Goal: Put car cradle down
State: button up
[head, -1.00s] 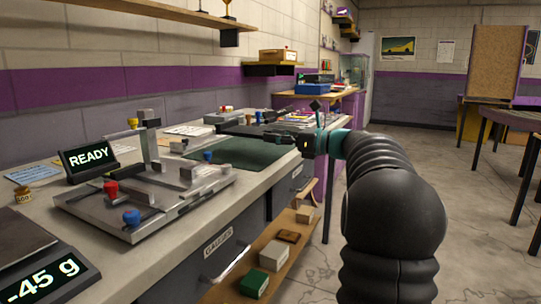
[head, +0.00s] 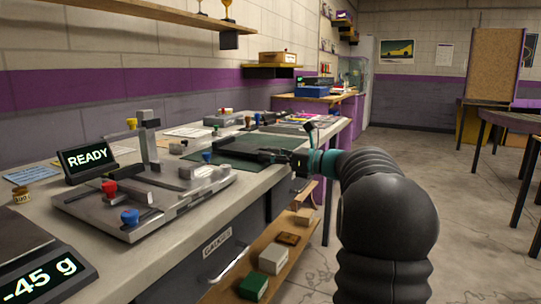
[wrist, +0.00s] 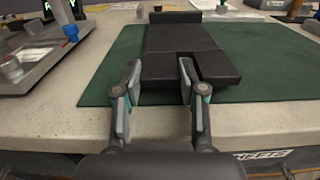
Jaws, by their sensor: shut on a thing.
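The car cradle (wrist: 185,48) is a flat dark plate with a raised bar at its far end and a slot in its near edge. My gripper (wrist: 160,68) is shut on its near end, one finger along the left edge and one in the slot. The cradle lies level over the green mat (wrist: 110,75); I cannot tell if it touches. In the head view, the cradle (head: 250,151) is seen low and edge-on over the mat (head: 225,167), with my gripper (head: 280,157) at its right end.
A grey metal fixture (head: 150,200) with red and blue knobs stands left of the mat, beside a READY display (head: 88,157). A scale display (head: 42,278) is at the front left. Papers (head: 185,131) lie behind. Green mat is bare around the cradle.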

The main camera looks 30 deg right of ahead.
jog(key=shift+f, duration=0.4)
jog(key=o, duration=1.1)
jog(key=shift+r, duration=0.3)
jog(key=shift+s+d+r, duration=0.15)
jog(key=shift+d+r, duration=0.05)
jog(key=shift+r, duration=0.1)
jog(key=v, duration=1.1)
jog(key=shift+s+d, duration=0.15)
jog(key=shift+s, duration=0.15)
